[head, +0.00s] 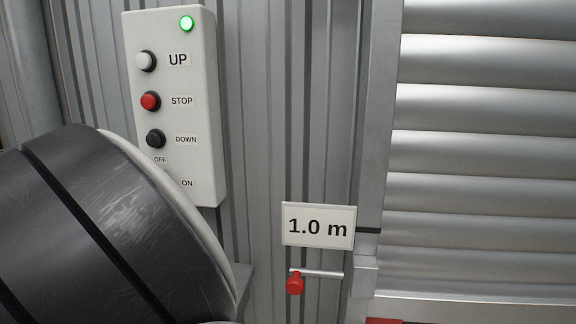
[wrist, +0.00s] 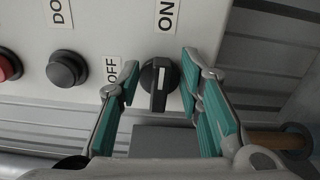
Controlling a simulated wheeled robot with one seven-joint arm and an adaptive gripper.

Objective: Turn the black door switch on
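The black door switch (wrist: 159,78) is a round knob with a raised bar on the white control box (head: 204,110). My gripper (wrist: 160,72) is open, with one teal-padded finger on each side of the knob and a visible gap on both sides. In the head view my arm hides the switch.
The box also carries a lit green lamp (head: 187,23), a white UP button (head: 146,61), a red STOP button (head: 150,101) and a black DOWN button (head: 155,139). A "1.0 m" sign (head: 318,226), a red-knobbed rod (head: 295,283) and the shutter door (head: 485,150) are to the right.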

